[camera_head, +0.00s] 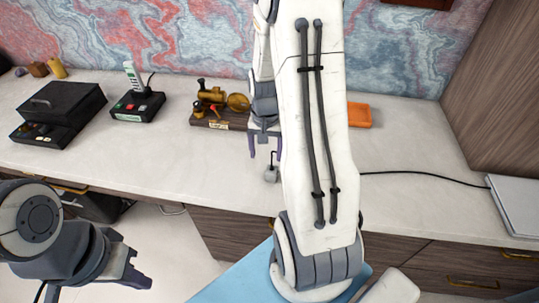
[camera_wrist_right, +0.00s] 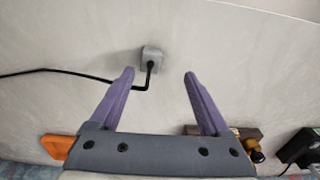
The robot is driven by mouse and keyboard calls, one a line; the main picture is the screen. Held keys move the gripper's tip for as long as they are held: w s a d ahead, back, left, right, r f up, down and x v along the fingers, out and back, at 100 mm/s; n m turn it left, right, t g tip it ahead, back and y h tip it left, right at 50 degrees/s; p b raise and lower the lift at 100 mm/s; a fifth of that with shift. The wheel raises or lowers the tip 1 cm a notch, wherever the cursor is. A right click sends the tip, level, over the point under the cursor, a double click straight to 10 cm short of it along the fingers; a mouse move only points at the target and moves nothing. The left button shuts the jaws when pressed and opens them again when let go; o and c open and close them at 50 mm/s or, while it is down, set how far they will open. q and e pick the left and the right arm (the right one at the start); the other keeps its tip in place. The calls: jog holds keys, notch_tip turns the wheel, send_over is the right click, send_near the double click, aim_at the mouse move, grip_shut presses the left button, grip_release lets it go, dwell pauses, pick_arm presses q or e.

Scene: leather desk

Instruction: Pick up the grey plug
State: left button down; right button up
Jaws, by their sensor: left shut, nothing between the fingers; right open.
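The grey plug (camera_head: 271,174) is a small grey block with a black cord, lying on the pale desk top below my right gripper (camera_head: 265,152) in the head view. In the right wrist view the plug (camera_wrist_right: 151,54) sits just beyond the fingertips, between their lines, nearer the left finger. My right gripper (camera_wrist_right: 159,74) is open and empty, its purple fingers apart and not touching the plug. My left gripper (camera_head: 132,275) is shut and empty at the lower left, in front of the desk. My right arm hides part of the desk.
A black cord (camera_head: 425,174) runs from the plug toward a silver laptop-like slab (camera_head: 515,205) at right. A brass model on a wooden base (camera_head: 215,112), an orange tray (camera_head: 359,115), a phone on a black base (camera_head: 137,100) and a black box (camera_head: 60,108) stand behind.

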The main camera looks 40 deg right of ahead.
aim_at(272, 169)
jog(key=shift+s+d+r+m+p, duration=0.15)
jog(key=shift+s+d+m, duration=0.1)
jog(key=shift+d, duration=0.3)
jog(key=shift+s+d+f+m+p, duration=0.15)
jog(key=shift+d+m, duration=0.1)
jog(key=shift+d, duration=0.3)
notch_tip(272, 169, down, 4)
jog(key=shift+w+f, duration=0.1)
jog(key=shift+f, duration=0.15)
jog(key=shift+w+a+f+p, duration=0.1)
jog(key=shift+f+p, duration=0.25)
jog(key=shift+f, duration=2.4)
grip_shut()
